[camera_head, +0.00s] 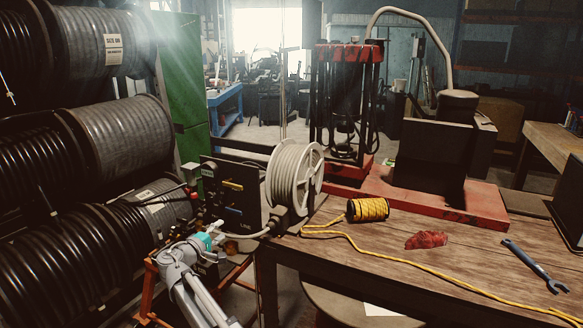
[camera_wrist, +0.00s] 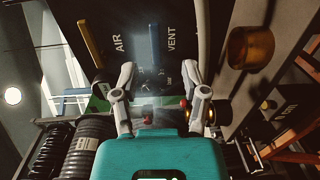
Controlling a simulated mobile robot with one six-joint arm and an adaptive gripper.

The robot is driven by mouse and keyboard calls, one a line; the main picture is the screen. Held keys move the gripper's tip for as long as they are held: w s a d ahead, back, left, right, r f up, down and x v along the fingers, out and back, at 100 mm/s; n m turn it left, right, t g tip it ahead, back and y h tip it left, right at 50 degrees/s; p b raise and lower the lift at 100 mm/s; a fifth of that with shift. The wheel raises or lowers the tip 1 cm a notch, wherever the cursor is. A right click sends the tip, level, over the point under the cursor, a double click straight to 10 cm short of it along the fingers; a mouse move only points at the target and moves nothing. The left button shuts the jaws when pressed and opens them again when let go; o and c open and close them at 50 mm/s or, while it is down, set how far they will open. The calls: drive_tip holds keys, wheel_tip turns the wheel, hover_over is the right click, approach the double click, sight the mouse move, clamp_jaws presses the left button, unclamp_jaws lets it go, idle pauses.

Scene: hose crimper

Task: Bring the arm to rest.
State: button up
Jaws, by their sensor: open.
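My gripper (camera_wrist: 158,78) is open, with its two grey fingers spread apart and nothing seen between them. In the head view my gripper (camera_head: 213,230) is at the lower left, at the end of my grey arm with its teal part. It is in front of a dark control panel (camera_head: 232,198), left of the workbench. In the wrist view the panel (camera_wrist: 150,25) carries the words AIR and VENT, a yellow lever (camera_wrist: 91,43) and a blue lever (camera_wrist: 190,22). I cannot tell the exact gap between fingertips and panel.
A pale hose reel (camera_head: 293,175) stands right of the panel. The wooden workbench (camera_head: 400,262) holds a yellow rope spool (camera_head: 368,209), a red rag (camera_head: 426,240) and a blue wrench (camera_head: 535,266). Black hose coils (camera_head: 125,140) fill the left.

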drive_tip(key=s+d+f+m+g+p, duration=0.1)
drive_tip(key=s+d+f+m+g, duration=0.15)
drive_tip(key=d, duration=0.75)
drive_tip(key=s+d+f+m+g+p, duration=0.1)
drive_tip(key=d+f+m+g, duration=0.2)
drive_tip(key=d, duration=0.7)
drive_tip(key=s+d+f+m+g+p, duration=0.1)
drive_tip(key=d+f+m+g+p, duration=0.2)
drive_tip(key=d, duration=0.7)
drive_tip(key=s+d+f+m+g+y+p, duration=0.2)
drive_tip(key=s+d+m+g+y, duration=0.2)
drive_tip(key=s+d, duration=1)
drive_tip(key=s+g+y, duration=0.3)
drive_tip(key=shift+s+d+m, duration=0.2)
drive_tip(key=shift+s+m, duration=0.15)
drive_tip(key=shift+s, duration=0.05)
drive_tip(key=shift+g, duration=0.25)
